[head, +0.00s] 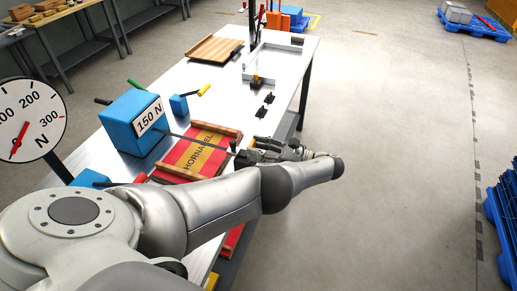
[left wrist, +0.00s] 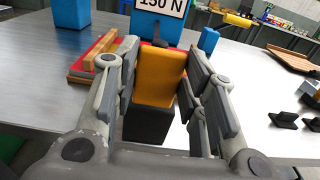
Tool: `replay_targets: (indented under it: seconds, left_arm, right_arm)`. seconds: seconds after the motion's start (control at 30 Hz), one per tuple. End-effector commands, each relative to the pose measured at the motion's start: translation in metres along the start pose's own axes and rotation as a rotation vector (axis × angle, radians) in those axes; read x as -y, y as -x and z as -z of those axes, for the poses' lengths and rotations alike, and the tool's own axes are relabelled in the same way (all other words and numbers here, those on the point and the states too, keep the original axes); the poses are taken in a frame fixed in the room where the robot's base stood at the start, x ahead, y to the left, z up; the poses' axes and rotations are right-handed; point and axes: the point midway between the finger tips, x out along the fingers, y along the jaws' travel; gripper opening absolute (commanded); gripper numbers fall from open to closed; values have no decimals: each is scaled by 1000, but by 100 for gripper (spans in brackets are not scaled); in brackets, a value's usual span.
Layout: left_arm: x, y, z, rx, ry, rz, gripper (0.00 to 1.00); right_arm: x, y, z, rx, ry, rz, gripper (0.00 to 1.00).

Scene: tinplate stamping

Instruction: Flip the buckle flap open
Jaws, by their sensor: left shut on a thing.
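My left gripper (head: 246,155) is at the right edge of the bench, beside a red and yellow panel (head: 184,158) with wooden strips and lettering. In the left wrist view, its fingers (left wrist: 155,72) are closed on the two sides of an orange and black block (left wrist: 158,82). A thin dark rod runs from near these fingers toward a blue box (head: 138,135) marked 150 N; the box also shows in the left wrist view (left wrist: 142,22). I cannot make out which part is the buckle flap. My right gripper is not in view.
A round dial (head: 32,118) marked in N stands at the left. A blue block (head: 178,105), small black brackets (head: 266,105), a metal frame (head: 262,68) and a wooden board (head: 214,50) are on the bench (head: 225,100).

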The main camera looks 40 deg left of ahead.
Motion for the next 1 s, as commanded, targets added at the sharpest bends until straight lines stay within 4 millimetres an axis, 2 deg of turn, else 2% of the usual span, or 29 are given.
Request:
replay_targets:
  seconds: [0.07,0.1,0.27,0.67,1.0]
  left_arm:
    - [-1,1,3,-5,-2,2,15]
    - [-1,1,3,-5,-2,1,40]
    - [-1,1,2,-4,-2,1,61]
    - [0,0,0,-8,-1,0,61]
    - [0,-6,-8,-112,-1,-3,61]
  right_arm:
    - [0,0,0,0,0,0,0]
    - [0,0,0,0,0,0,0]
    - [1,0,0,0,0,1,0]
    - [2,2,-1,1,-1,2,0]
    - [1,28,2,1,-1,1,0]
